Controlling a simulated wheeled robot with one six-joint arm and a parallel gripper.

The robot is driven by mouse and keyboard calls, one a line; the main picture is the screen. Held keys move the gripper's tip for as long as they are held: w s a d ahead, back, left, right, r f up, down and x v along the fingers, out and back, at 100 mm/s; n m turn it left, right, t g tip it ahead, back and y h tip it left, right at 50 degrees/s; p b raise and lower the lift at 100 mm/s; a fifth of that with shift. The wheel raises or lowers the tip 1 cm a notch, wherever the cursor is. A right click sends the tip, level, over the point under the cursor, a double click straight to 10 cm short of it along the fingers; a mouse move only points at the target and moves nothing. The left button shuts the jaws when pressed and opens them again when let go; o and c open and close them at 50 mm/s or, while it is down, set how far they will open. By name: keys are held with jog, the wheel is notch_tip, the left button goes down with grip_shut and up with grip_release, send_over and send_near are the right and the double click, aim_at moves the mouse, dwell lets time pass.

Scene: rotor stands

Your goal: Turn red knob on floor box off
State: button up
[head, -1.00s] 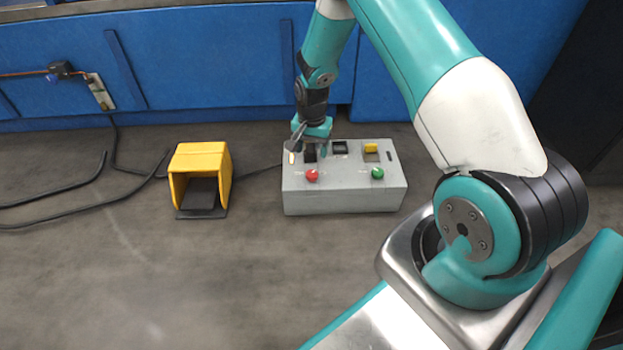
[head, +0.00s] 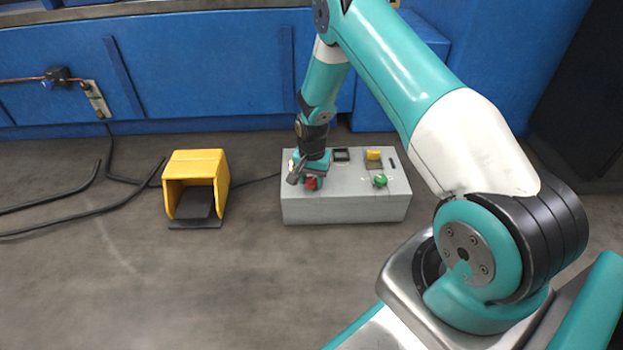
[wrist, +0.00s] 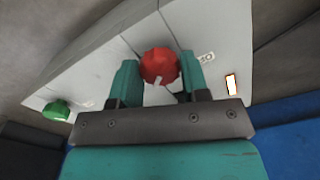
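The grey floor box (head: 345,208) stands on the floor, with the red knob (head: 312,183) at its left and a green knob (head: 380,181) at its right. My gripper (head: 308,180) is down at the red knob and partly covers it. In the wrist view the red knob (wrist: 160,66) lies between the two teal fingers of my gripper (wrist: 160,80). A narrow gap shows on the right side, and the left finger is close to the knob. The knob has a white mark on its lower part. The gripper is open around the knob.
A yellow foot-pedal housing (head: 195,188) stands left of the box, with a cable between them. The box top also has a yellow switch (head: 373,155) and a lit indicator (wrist: 231,84). A blue cabinet wall (head: 210,70) is behind.

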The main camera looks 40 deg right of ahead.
jog(key=c, duration=0.4)
jog(key=shift+p, duration=0.3)
jog(key=n+p, duration=0.1)
jog(key=p, duration=0.1)
jog(key=n+p, duration=0.2)
jog(key=shift+r, duration=0.25)
jog(key=n+p, duration=0.3)
jog(key=n, duration=0.2)
jog(key=shift+f, duration=0.1)
jog(key=n+p, duration=0.3)
jog(key=n, duration=0.2)
jog(key=shift+f+n+p, duration=0.15)
jog(key=shift+n+p, duration=0.6)
jog(key=shift+n, duration=1.65)
jog(key=shift+w, duration=0.1)
